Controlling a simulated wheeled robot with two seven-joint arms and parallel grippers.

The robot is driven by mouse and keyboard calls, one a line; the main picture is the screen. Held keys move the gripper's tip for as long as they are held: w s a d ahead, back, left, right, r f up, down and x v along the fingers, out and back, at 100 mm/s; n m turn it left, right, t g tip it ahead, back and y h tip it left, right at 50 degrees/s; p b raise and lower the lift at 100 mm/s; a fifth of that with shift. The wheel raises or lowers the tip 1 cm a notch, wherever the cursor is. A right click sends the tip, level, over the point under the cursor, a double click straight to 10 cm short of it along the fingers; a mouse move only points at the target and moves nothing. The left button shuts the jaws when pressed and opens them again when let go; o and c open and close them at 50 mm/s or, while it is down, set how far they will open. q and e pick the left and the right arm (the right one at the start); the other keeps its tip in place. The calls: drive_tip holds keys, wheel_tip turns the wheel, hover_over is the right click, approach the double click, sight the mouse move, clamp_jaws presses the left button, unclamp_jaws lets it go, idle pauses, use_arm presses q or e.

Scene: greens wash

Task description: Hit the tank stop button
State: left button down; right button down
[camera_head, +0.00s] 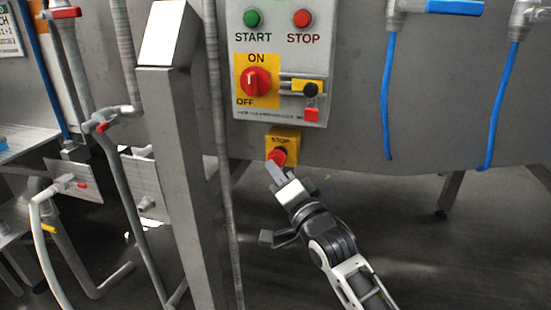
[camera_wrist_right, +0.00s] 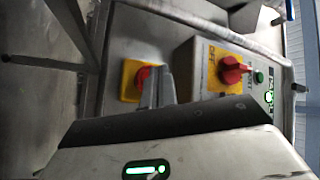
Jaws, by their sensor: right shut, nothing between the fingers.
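The stop button is a red knob (camera_head: 278,157) on a small yellow box (camera_head: 284,139) marked STOP, mounted below the control panel on the tank's grey wall. In the right wrist view the red button (camera_wrist_right: 143,78) is partly hidden behind my fingers, on its yellow plate (camera_wrist_right: 130,82). My right gripper (camera_head: 275,170) is shut and empty. Its fingertips are right at the lower edge of the button; whether they touch it I cannot tell. The shut fingers show in the right wrist view (camera_wrist_right: 158,90), pointing at the button. My left gripper is not in view.
The control panel (camera_head: 240,115) above carries a green START button (camera_head: 253,18), a red STOP button (camera_head: 302,18) and a red ON/OFF switch (camera_head: 256,83). A grey post (camera_head: 180,180) stands to the left. Blue hoses (camera_head: 387,100) hang at right.

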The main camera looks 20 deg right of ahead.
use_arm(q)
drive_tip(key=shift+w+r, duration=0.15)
use_arm(e)
drive_tip(key=shift+s, duration=0.1)
